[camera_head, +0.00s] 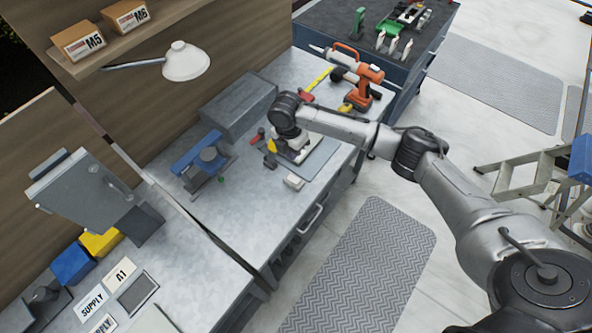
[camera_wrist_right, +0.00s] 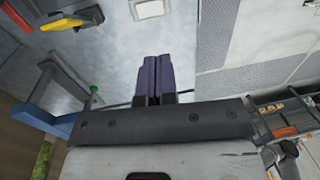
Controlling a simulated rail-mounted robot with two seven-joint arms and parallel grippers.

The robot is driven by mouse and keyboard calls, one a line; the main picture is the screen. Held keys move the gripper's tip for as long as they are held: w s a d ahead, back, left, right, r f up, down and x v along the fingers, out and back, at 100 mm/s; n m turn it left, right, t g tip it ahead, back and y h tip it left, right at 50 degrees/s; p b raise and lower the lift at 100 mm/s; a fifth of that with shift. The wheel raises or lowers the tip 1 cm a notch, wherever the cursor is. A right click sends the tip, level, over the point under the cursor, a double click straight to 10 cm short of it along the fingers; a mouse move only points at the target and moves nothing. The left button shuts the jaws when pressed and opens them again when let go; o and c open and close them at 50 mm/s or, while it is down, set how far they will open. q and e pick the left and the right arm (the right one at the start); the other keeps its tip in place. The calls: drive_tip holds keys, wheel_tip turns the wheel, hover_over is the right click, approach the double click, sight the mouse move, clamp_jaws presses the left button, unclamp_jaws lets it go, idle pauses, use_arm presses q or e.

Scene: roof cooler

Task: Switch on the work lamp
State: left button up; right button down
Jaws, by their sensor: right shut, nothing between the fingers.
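The work lamp has a white shade (camera_head: 186,64) on a thin dark arm, reaching out from the wooden wall over the bench at upper left in the head view. I cannot tell from its shade whether it is lit, and I make out no switch. My right gripper (camera_head: 296,154) is low over the bench, to the right of and well below the lamp. In the right wrist view its dark purple fingers (camera_wrist_right: 166,78) are together, with nothing between them. The lamp does not show in that view. My left gripper is not in view.
A small white block (camera_head: 293,182) is near my right gripper. A stepladder (camera_head: 520,176) stands at right.

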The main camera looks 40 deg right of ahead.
sight(298, 181)
drive_tip(key=f, duration=0.4)
drive_tip(key=s+f, duration=0.1)
drive_tip(key=f, duration=0.8)
drive_tip(key=shift+s+d+f, duration=0.1)
drive_tip(key=shift+s+f, duration=0.25)
